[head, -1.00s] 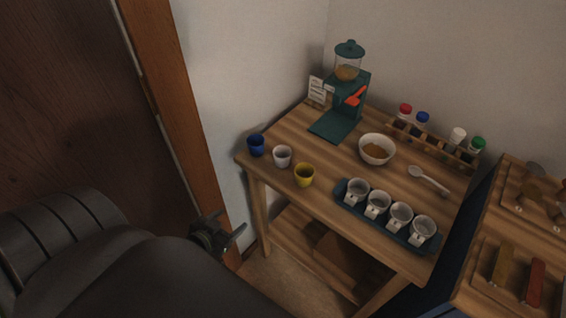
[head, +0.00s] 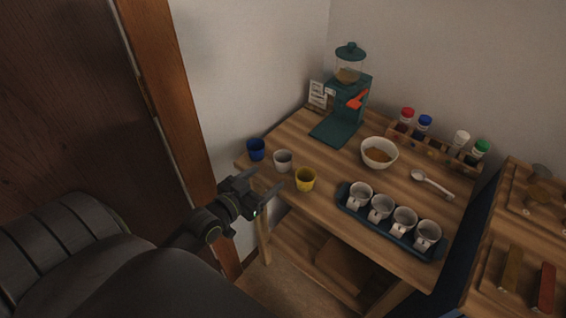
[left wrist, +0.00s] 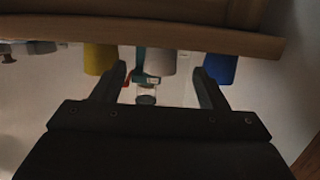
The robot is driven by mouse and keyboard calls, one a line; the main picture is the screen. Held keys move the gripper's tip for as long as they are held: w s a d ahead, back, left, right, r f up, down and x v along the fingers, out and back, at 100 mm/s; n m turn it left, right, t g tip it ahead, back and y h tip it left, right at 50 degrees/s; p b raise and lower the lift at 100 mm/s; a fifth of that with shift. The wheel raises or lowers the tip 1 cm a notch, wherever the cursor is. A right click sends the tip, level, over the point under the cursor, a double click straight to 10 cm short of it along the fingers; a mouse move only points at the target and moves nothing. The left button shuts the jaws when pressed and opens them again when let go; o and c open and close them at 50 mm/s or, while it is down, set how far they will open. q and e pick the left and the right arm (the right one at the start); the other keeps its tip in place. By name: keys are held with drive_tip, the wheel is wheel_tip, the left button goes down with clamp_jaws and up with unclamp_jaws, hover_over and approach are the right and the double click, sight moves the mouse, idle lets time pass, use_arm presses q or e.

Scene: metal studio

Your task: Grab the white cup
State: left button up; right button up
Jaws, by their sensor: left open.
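The white cup (head: 283,161) stands upright near the left front edge of the wooden table, between a blue cup (head: 256,149) and a yellow cup (head: 305,180). My left gripper (head: 268,178) is open and empty, just in front of the table edge and short of the white cup. In the left wrist view, which looks upside down, the white cup (left wrist: 161,64) shows between the two open fingers (left wrist: 160,80). The yellow cup (left wrist: 99,58) is to its left there and the blue cup (left wrist: 220,68) to its right. My right gripper is not in view.
On the table (head: 328,207) are a green dispenser (head: 345,112), a bowl (head: 379,152), a white spoon (head: 432,183), a rack of capped jars (head: 432,144) and a dark tray (head: 392,236) with several tagged cups. A second table (head: 515,248) stands at right. A wall rises behind.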

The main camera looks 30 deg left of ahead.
sight(277, 168)
use_arm(q)
drive_tip(key=w, duration=0.6)
drive_tip(key=w+f, duration=0.1)
drive_tip(key=w, duration=0.1)
drive_tip(key=shift+w+d, duration=0.25)
drive_tip(key=shift+w, duration=0.15)
drive_tip(key=shift+c, duration=0.5)
drive_tip(key=c, duration=0.9)
